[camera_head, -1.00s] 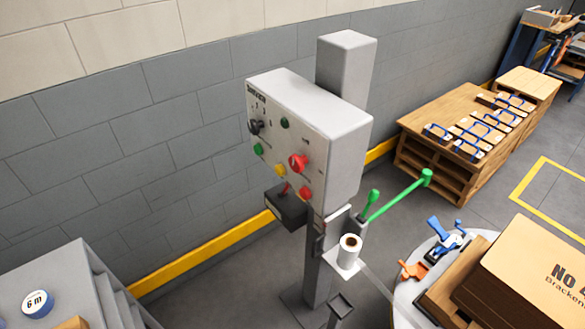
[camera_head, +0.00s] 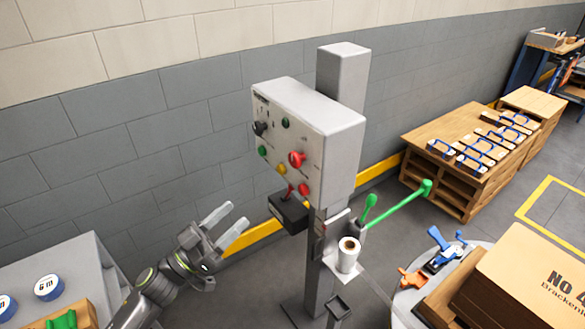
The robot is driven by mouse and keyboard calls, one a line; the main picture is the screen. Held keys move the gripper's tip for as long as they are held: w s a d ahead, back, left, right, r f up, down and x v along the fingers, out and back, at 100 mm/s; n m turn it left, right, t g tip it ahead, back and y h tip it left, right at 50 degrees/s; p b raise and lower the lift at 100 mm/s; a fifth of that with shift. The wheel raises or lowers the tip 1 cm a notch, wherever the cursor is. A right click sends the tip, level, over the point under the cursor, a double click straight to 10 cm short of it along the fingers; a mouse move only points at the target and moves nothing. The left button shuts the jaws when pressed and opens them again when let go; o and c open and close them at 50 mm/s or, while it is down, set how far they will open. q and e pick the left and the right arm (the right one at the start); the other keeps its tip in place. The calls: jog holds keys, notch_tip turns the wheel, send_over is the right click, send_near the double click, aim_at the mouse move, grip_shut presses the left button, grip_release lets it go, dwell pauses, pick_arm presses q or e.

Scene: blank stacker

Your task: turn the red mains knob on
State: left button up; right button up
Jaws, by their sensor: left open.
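The red mains knob (camera_head: 296,159) is on the front face of a grey control box (camera_head: 318,115) mounted on a post. The face also carries a black knob (camera_head: 260,128) and several green, yellow and red buttons. My left gripper (camera_head: 226,226) is open and empty, with its two pale fingers apart. It is below and to the left of the box and touches nothing that I can see. My right gripper does not show.
A black box with a red lever (camera_head: 289,211) hangs under the control box. Green-handled levers (camera_head: 395,204) stick out to its right. A grey stepped unit (camera_head: 88,262) with tape discs stands at left. A round table (camera_head: 408,303) with cartons is at right.

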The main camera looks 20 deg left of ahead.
aim_at(292, 161)
pick_arm(q)
jog(key=p+x, duration=0.6)
jog(key=x, duration=1)
jog(key=shift+w+r, duration=0.1)
jog(key=shift+w, duration=0.05)
jog(key=shift+w+d+r, duration=0.15)
jog(key=shift+w+d, duration=0.2)
jog(key=shift+w, duration=0.1)
jog(key=c, duration=1)
